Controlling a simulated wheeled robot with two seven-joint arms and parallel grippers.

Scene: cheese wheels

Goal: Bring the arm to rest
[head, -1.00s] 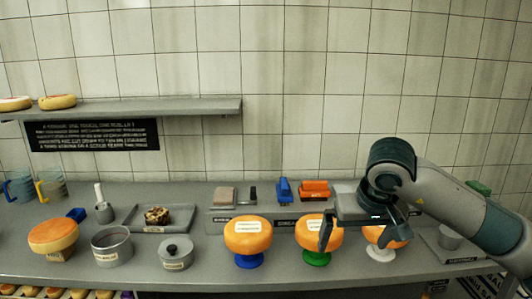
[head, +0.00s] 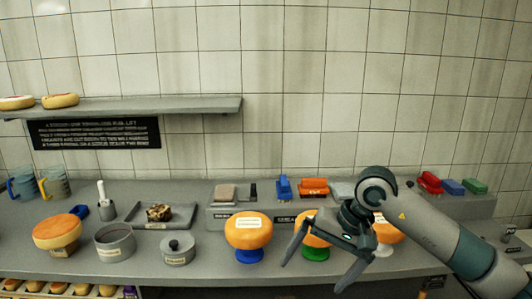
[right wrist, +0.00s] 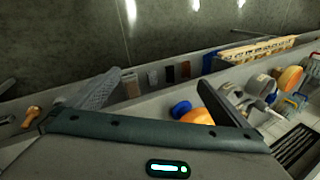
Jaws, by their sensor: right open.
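My right gripper (head: 312,275) is open and empty in the head view, in front of the counter's right half. Its fingers point down and left and partly cover the orange cheese wheel on the green stand (head: 316,253). An orange cheese wheel on a blue stand (head: 248,231) stands left of the fingers, apart from them. Another orange cheese wheel (head: 389,231) is partly hidden behind my right arm. In the right wrist view, both fingers are spread, with an orange cheese wheel (right wrist: 198,117) and something blue (right wrist: 181,108) beyond them. My left gripper is not in view.
The grey counter (head: 200,215) also holds a large cheese wheel (head: 58,232), an open pot (head: 115,243), a lidded pot (head: 178,250) and a tray (head: 183,217). Red (head: 429,182), blue (head: 452,187) and green (head: 475,186) blocks stand at the back right. A shelf (head: 180,105) hangs on the wall.

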